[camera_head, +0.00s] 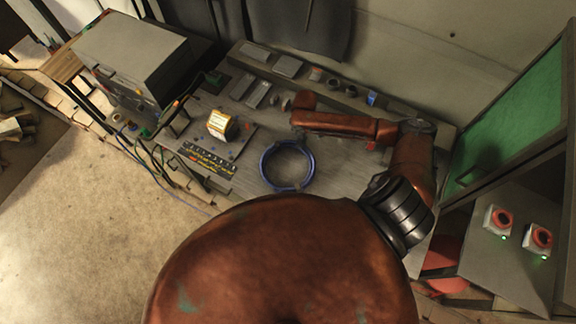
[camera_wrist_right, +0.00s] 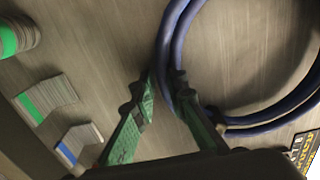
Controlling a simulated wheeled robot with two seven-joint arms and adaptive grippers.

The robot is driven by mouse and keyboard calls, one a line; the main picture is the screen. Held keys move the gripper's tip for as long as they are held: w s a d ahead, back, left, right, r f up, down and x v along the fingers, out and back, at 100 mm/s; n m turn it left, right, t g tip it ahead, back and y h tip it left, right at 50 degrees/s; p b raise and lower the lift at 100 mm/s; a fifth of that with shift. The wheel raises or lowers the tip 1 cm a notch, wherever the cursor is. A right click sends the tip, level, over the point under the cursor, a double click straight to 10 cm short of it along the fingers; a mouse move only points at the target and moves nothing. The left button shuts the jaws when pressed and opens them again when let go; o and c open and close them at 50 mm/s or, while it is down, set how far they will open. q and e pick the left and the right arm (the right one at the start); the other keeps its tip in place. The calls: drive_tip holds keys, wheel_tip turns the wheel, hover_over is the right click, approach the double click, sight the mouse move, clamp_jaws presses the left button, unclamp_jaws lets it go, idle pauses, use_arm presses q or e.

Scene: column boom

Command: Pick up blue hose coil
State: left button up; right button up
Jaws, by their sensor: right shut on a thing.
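The blue hose coil (camera_head: 264,165) is a ring on the grey workbench (camera_head: 245,180), near the middle of the head view. It also fills the upper right of the right wrist view (camera_wrist_right: 172,28). My right gripper (camera_wrist_right: 164,80) has green fingers, one on each side of the hose at the coil's left side in that view, and is shut on it. I cannot tell whether the coil touches the bench. In the head view my right arm reaches over the bench from the right, and its fingers cannot be made out. My left gripper is not in view.
A yellow-and-white spool-like part (camera_head: 220,124) and a black strip with yellow marks (camera_head: 207,158) lie left of the coil. A grey box unit (camera_head: 135,62) stands at the far left. Small parts line the back. A green panel (camera_head: 515,115) and red-buttoned boxes (camera_head: 498,221) are right.

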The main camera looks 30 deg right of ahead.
clamp_jaws()
drive_tip(key=shift+w+r, duration=0.1)
drive_tip(key=shift+r, duration=0.05)
drive_tip(key=shift+r, duration=0.65)
drive_tip(key=w+a+r, duration=0.1)
drive_tip(key=r, duration=0.1)
drive_tip(key=a+r+b, duration=0.1)
drive_tip(key=a+r, duration=0.1)
drive_tip(key=r, duration=0.1)
drive_tip(key=w+a+r, duration=0.1)
drive_tip(key=r, duration=0.1)
drive_tip(key=shift+w+a+r, duration=0.15)
drive_tip(key=shift+w+a, duration=0.1)
drive_tip(key=shift+w, duration=0.05)
drive_tip(key=w+a+r+b, duration=0.2)
drive_tip(key=w+a+r, duration=0.2)
drive_tip(key=a, duration=0.4)
drive_tip(key=shift+r, duration=0.1)
